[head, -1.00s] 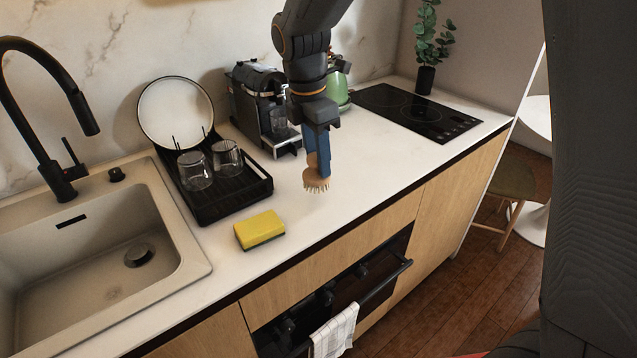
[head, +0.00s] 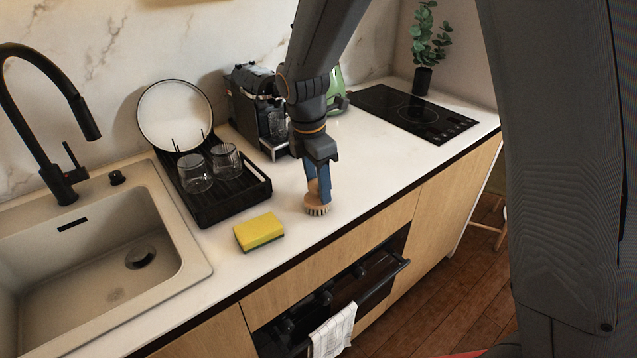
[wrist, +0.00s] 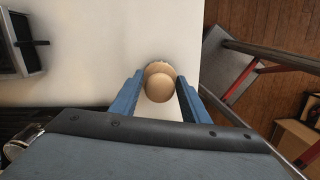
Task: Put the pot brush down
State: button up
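The pot brush (head: 316,207) has a round wooden head and pale bristles pointing down. In the head view it stands upright, bristles on the white counter, to the right of the yellow sponge. My gripper (head: 318,186) points down directly over it, with its blue fingers around the brush's upper part. In the wrist view the brush's round knob (wrist: 159,87) sits between the fingertips, with a narrow gap showing at each side. My gripper (wrist: 160,80) looks open. The fingers partly hide the brush in the head view.
A yellow sponge (head: 259,232) lies to the left of the brush. A black dish rack (head: 232,203) with two glasses and a plate stands behind the sponge. The coffee machine (head: 254,104) is farther back. The counter (head: 372,163) to the right is clear, up to the hob (head: 412,112).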

aim_at(312, 184)
jog(key=shift+o, duration=0.6)
jog(key=shift+r, duration=0.25)
notch_tip(312, 184, up, 12)
jog(key=a+b, duration=0.1)
jog(key=b, duration=0.2)
jog(key=s+d+f+m+y, duration=0.1)
jog(key=s+d+f+m, duration=1.3)
jog(key=m, duration=0.9)
jog(key=shift+s+d+f+t, duration=0.15)
jog(key=shift+s+d+t, duration=0.15)
jog(key=shift+s+d, duration=0.5)
jog(key=shift+w+d, duration=0.1)
jog(key=shift+w, duration=0.1)
jog(key=shift+c, duration=0.4)
